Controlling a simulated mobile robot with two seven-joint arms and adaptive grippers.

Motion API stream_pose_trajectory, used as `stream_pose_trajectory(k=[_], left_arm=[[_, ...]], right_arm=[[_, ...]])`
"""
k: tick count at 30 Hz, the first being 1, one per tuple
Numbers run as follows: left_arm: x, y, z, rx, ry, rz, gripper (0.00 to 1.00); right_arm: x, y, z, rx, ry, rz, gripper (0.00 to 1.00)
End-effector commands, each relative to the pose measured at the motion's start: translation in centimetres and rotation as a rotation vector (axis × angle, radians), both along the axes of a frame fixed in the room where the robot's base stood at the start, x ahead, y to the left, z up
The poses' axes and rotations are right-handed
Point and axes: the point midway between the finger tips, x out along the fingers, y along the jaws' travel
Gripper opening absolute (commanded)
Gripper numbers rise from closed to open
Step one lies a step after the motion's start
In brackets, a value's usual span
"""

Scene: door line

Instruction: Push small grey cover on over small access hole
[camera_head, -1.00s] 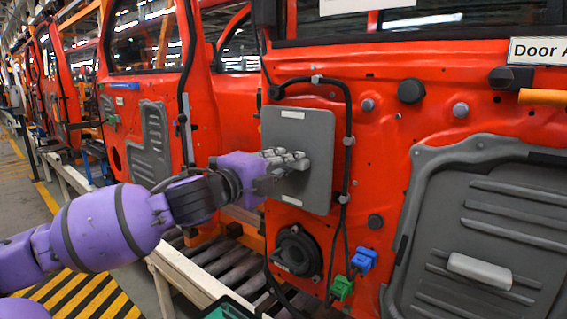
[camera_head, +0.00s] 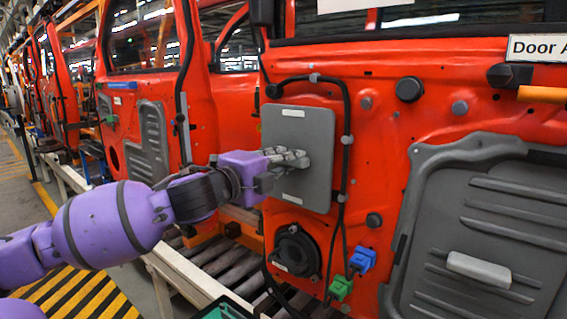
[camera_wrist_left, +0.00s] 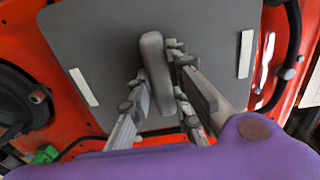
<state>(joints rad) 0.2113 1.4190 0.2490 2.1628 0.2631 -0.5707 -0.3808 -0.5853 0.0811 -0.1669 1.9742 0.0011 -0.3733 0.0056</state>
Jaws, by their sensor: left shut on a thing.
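The small grey cover (camera_head: 312,140) is a flat rounded panel against the red door, with a white strip at its top and another at its bottom. My left gripper (camera_head: 296,159) reaches in from the left and is shut on the cover's raised handle. In the left wrist view the grey cover (camera_wrist_left: 105,50) fills the upper middle, and the fingers of my left gripper (camera_wrist_left: 165,85) lie on both sides of the handle (camera_wrist_left: 155,65). The small access hole is not visible; the cover hides the door behind it. My right gripper is not in view.
A black cable (camera_head: 346,115) runs around the cover's top and right edge. A round black speaker (camera_head: 297,252) sits below, beside a blue connector (camera_head: 362,260) and a green connector (camera_head: 340,288). A large grey panel (camera_head: 480,200) is on the right.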

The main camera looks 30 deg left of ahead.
Motion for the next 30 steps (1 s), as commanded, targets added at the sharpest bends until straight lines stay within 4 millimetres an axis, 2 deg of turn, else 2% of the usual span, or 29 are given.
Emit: stream_pose_trajectory(k=[19,29,30], left_arm=[[1.08,-0.07,0.02,0.000,-0.001,0.000,0.00],[1.01,-0.08,0.09,0.000,-0.002,0.000,0.00],[1.01,-0.09,0.09,0.000,-0.002,0.000,0.21]], right_arm=[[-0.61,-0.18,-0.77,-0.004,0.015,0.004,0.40],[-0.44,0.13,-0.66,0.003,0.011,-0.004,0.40],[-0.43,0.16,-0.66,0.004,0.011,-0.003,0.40]])
